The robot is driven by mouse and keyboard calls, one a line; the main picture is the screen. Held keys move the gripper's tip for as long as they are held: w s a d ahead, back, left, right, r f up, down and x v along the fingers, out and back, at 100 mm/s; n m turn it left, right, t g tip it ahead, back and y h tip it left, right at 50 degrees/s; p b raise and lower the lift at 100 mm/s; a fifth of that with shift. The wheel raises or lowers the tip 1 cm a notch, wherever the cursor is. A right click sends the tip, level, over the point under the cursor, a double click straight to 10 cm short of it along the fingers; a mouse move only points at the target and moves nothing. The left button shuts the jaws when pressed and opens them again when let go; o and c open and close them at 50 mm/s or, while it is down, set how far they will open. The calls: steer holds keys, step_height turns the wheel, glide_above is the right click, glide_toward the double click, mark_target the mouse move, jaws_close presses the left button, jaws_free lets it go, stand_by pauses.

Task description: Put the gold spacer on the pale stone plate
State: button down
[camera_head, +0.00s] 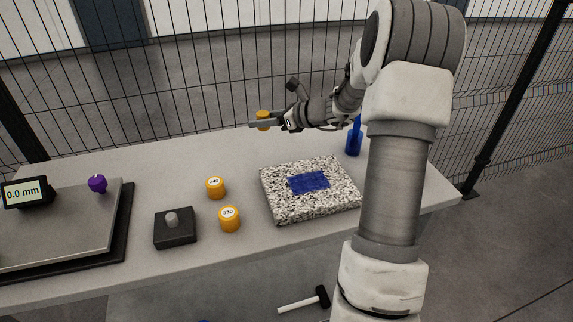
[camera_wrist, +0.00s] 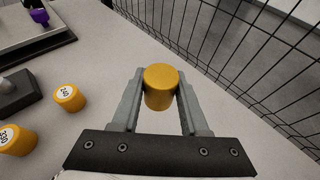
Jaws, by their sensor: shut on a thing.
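My gripper (camera_head: 266,124) is shut on a gold spacer (camera_head: 263,115), held in the air above the back part of the table. In the wrist view the gold spacer (camera_wrist: 161,88) sits between the two grey fingers, its plain top facing the camera; no label shows on it. The pale stone plate (camera_head: 280,210) is a speckled slab lying flat on the table, right of centre, with a blue rectangle (camera_head: 309,181) on top. The gripper is beyond the plate and to its left. The plate is not in the wrist view.
Two more gold spacers, marked 240 (camera_head: 215,188) and 330 (camera_head: 229,219), stand left of the plate. A dark block with a peg (camera_head: 174,229), a purple knob (camera_head: 97,183) and a 0.0 mm display (camera_head: 25,192) are farther left. A blue item (camera_head: 353,142) stands behind the plate. Mesh fence runs behind.

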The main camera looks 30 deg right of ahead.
steer(key=s+d+r+b, duration=0.1)
steer(key=s+d+b, duration=0.25)
steer(key=s, duration=0.85)
steer(key=s+d+r+b, duration=0.2)
steer(key=s+d, duration=0.2)
steer(key=s, duration=0.9)
steer(key=b, duration=0.3)
glide_above(292, 185)
step_height(292, 185, down, 7)
steer(key=shift+f+b, duration=0.7)
steer(key=shift+f, duration=1.15)
steer(key=shift+f, duration=0.2)
steer(key=shift+c, duration=2.1)
jaws_free()
